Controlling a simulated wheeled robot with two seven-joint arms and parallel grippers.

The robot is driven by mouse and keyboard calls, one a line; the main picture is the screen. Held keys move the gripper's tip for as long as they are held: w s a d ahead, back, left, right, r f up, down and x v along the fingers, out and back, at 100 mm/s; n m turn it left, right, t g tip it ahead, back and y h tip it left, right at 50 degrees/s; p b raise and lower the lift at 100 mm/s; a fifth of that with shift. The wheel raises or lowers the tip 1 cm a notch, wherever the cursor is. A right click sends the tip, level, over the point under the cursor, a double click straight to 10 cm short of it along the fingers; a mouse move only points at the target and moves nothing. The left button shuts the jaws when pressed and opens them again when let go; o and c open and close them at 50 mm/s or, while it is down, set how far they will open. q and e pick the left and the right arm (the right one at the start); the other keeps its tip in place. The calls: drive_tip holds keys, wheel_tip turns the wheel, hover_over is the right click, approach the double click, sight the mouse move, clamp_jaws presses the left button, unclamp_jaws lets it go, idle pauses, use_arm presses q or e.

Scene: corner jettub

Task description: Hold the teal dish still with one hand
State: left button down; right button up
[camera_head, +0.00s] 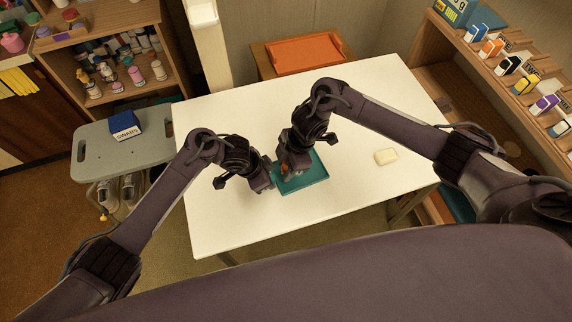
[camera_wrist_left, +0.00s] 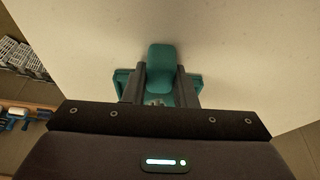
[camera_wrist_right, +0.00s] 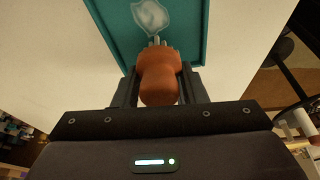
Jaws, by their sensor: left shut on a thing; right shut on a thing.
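The teal dish (camera_head: 312,180) lies on the white table, a shallow square tray with a raised rim. My left gripper (camera_head: 268,188) is at the dish's left side. In the left wrist view its fingers are shut on a rounded teal part (camera_wrist_left: 161,68) that looks like the dish's handle. My right gripper (camera_head: 287,174) is over the dish, shut on an orange-brown handle (camera_wrist_right: 159,78) with a metal end. In the right wrist view that end points at a pale, glossy patch (camera_wrist_right: 151,16) on the dish floor (camera_wrist_right: 190,30). Whether it touches is unclear.
A cream block (camera_head: 386,156) lies on the right of the white table (camera_head: 230,225). An orange tray (camera_head: 306,54) stands behind on a wooden stand. A grey bench (camera_head: 95,145) at left bears a blue box (camera_head: 125,125). Shelves stand at both sides. The table's front left is clear.

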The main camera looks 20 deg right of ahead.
use_arm(q)
drive_tip(key=shift+a+f, duration=0.1)
drive_tip(key=shift+f, duration=0.05)
use_arm(e)
drive_tip(key=shift+f, duration=1.1)
drive_tip(key=shift+d, duration=0.1)
drive_tip(key=shift+w+d+r, duration=0.1)
drive_tip(key=shift+d, duration=0.7)
drive_tip(key=shift+w+d+r, duration=0.1)
drive_tip(key=shift+d, duration=0.65)
drive_tip(key=shift+w+d+f, duration=0.1)
drive_tip(key=shift+d, duration=0.65)
drive_tip(key=shift+w+d+f, duration=0.1)
drive_tip(key=shift+d, duration=0.65)
drive_tip(key=shift+a, duration=0.1)
drive_tip(key=shift+s+a+f, duration=0.1)
drive_tip(key=shift+s+a, duration=0.1)
drive_tip(key=shift+a, duration=0.7)
drive_tip(key=shift+s+a+f, duration=0.1)
drive_tip(key=shift+s+a, duration=0.05)
drive_tip(key=shift+a, duration=0.7)
drive_tip(key=shift+s+a+r, duration=0.1)
drive_tip(key=shift+s+a, duration=0.1)
drive_tip(key=shift+a, duration=1.15)
